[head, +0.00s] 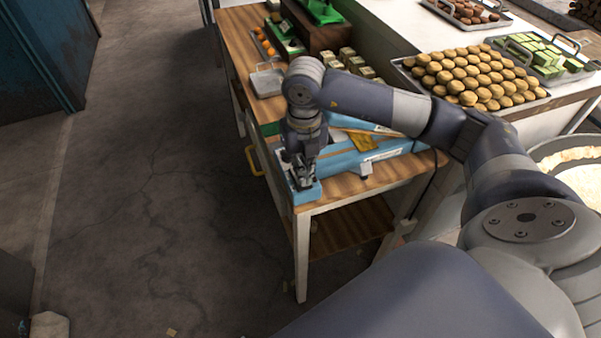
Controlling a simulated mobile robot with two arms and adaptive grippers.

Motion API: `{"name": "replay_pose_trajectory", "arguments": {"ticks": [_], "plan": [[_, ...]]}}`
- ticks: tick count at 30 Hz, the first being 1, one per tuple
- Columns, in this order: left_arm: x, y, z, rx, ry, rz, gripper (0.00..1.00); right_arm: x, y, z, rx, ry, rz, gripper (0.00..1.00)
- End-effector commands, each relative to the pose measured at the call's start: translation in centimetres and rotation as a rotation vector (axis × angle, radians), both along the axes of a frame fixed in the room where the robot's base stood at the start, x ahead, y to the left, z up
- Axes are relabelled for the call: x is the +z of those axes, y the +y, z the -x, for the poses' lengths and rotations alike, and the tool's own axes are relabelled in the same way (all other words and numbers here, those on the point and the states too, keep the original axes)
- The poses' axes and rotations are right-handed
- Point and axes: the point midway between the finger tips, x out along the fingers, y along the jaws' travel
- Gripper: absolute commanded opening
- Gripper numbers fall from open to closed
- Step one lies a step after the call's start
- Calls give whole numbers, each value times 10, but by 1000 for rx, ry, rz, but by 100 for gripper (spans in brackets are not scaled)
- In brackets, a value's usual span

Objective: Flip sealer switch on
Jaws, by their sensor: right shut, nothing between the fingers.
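The blue sealer (345,163) lies on the near end of the wooden side table. Its small end part (308,194) reaches the table's front left corner. My right gripper (304,184) points down over that end part and is shut and empty. The picture is too small to tell whether the fingertips touch it. The switch itself cannot be made out; the gripper and wrist cover that area. My left gripper is not in view.
The wooden table (420,163) also holds a metal scoop-like tray (267,82) and small goods farther back. A tray of round buns (470,75) stands on the white counter at right. A yellow handle (254,161) sticks out at the table's left side.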

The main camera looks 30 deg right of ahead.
Motion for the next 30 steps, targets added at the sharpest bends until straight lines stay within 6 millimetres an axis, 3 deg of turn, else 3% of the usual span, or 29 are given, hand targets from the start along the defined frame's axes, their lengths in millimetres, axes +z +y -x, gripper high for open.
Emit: {"name": "replay_pose_trajectory", "arguments": {"ticks": [18, 30], "plan": [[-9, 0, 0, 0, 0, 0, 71, -11, 0, 0, 0, 1, 1, 0], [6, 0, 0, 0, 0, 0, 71, 11, 0, 0, 0, 2, 0, 0]]}}
